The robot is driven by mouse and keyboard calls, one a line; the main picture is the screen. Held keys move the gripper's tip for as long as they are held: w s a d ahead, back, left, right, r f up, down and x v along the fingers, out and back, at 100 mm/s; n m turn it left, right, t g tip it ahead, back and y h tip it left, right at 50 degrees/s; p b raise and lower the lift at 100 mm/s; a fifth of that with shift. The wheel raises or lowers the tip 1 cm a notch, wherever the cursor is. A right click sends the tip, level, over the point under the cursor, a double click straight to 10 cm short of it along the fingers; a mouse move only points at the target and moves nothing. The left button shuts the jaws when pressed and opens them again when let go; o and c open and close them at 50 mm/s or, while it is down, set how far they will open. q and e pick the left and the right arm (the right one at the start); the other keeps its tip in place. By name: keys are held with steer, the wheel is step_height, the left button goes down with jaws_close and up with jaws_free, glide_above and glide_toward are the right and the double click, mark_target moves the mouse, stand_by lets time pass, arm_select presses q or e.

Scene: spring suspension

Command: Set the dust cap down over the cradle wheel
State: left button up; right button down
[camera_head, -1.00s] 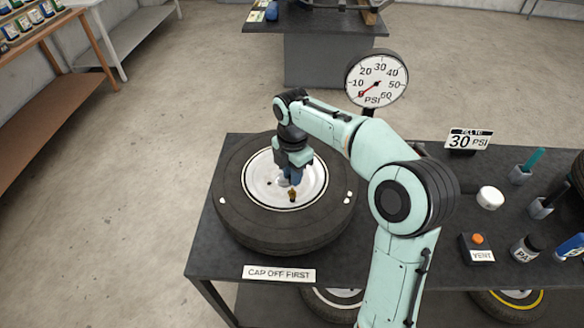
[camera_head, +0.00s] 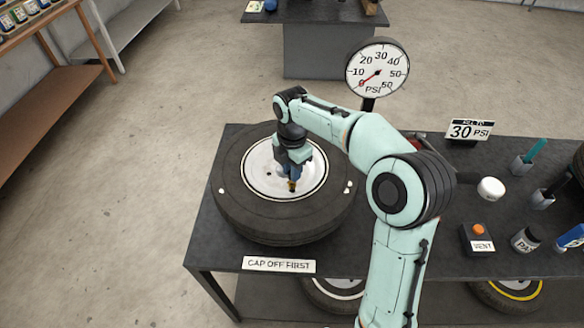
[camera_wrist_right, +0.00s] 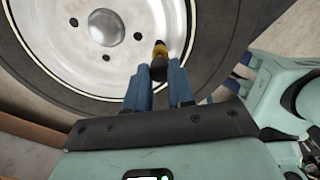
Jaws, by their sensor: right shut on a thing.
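The cradle wheel (camera_head: 290,225) lies flat on the dark bench, its white rim face (camera_head: 258,180) upward. A brass valve stem (camera_head: 292,186) stands on the rim face, and it also shows in the right wrist view (camera_wrist_right: 161,50). My right gripper (camera_head: 293,177) is directly over the stem, pointing down. In the right wrist view its blue fingers (camera_wrist_right: 161,68) are shut on a small dark piece (camera_wrist_right: 159,73), apparently the dust cap, mostly hidden between them. The piece looks in line with the stem's end; I cannot tell whether it is seated.
A PSI gauge (camera_head: 377,72) stands behind the wheel. A "CAP OFF FIRST" label (camera_head: 279,265) is on the bench's front edge. To the right are a vent box (camera_head: 477,240), a dark jar (camera_head: 525,240) and a white-topped knob (camera_head: 491,188). My right arm crosses the bench middle.

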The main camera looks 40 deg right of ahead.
arm_select(q)
steer(key=shift+s+f+b, duration=0.4)
steer(key=shift+s+f, duration=0.15)
steer(key=shift+f, duration=0.05)
arm_select(e)
steer(key=shift+f, duration=1.15)
steer(key=c, duration=0.9)
jaws_free()
steer(key=shift+r, duration=0.1)
steer(key=shift+r+p, duration=0.5)
steer(key=shift+r, duration=0.35)
steer(key=shift+r+p, duration=0.8)
steer(key=shift+r, duration=1.85)
arm_select(q)
steer(key=w+r, duration=0.3)
steer(key=w, duration=0.1)
steer(key=shift+r, duration=0.4)
